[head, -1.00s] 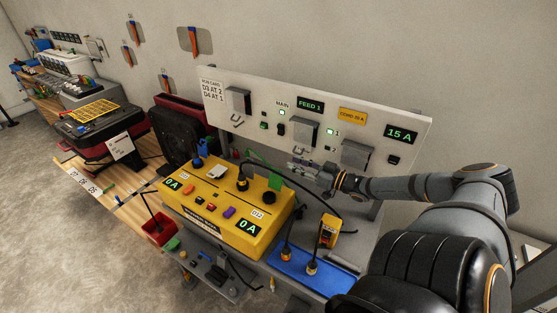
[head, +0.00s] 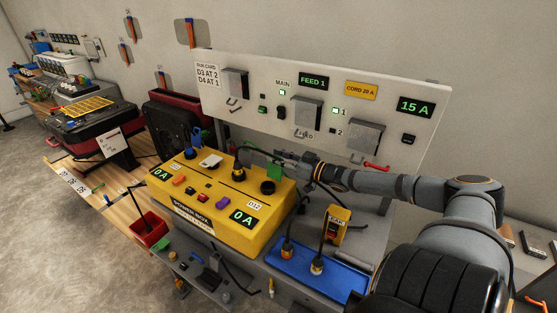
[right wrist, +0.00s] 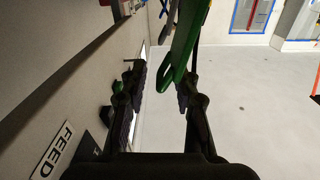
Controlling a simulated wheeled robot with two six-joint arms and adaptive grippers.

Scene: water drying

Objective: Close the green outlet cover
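The green outlet cover (head: 274,172) stands raised behind a round black outlet (head: 267,187) on top of the yellow power box (head: 205,218). My right gripper (head: 281,157) is just behind and above it, reaching in from the right. In the right wrist view, the fingers (right wrist: 158,95) are apart. A green piece (right wrist: 184,50), which looks like the cover, reaches between them near the right finger. I cannot tell whether they touch. My left gripper is not in view.
The upright grey panel (head: 430,130) rises close behind my gripper. A blue tray (head: 318,272) with upright plugs and a yellow tagged device (head: 336,226) are at the right.

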